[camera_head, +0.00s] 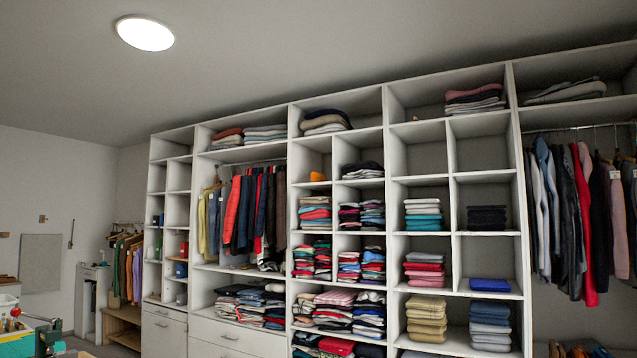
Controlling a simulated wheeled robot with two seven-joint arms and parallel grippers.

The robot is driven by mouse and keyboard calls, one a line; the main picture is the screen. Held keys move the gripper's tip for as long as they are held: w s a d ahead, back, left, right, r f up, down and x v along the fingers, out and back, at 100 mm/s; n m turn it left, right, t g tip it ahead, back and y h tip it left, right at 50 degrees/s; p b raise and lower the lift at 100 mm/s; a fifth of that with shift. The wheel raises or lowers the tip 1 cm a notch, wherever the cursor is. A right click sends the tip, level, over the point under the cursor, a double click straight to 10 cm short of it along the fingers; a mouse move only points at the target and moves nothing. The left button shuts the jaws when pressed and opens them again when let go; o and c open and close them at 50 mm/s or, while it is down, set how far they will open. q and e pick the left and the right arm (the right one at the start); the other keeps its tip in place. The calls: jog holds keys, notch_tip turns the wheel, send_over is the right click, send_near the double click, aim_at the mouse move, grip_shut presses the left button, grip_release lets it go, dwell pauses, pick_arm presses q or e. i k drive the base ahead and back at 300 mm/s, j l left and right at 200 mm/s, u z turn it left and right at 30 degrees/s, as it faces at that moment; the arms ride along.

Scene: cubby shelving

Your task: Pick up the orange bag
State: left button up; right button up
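A small orange item (317,176) sits in a cubby near the middle of the white shelving, in the second row from the top. It may be the orange bag, but it is too small to make out its shape or any handle. Only its upper part shows clearly above the cubby's floor. Neither of my grippers shows in this view, so I cannot see where they are relative to it.
White cubby shelving (454,288) fills the centre and right with folded clothes. Hanging clothes (250,215) fill a bay left of centre, and more (575,210) hang at right. Drawers (235,338) are below.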

aim_at(316, 177)
jog(key=i+l, duration=0.85)
jog(key=l, duration=0.15)
jog(key=i+l+z, duration=0.1)
jog(key=i+l, duration=0.75)
jog(key=l, duration=0.15)
jog(key=i, duration=1)
jog(key=i+j+z, duration=0.1)
jog(key=i, duration=0.85)
jog(key=i+j, duration=0.85)
jog(key=j, duration=0.2)
jog(key=i+j+z, duration=0.1)
jog(key=i+j, duration=0.3)
jog(key=j, duration=0.1)
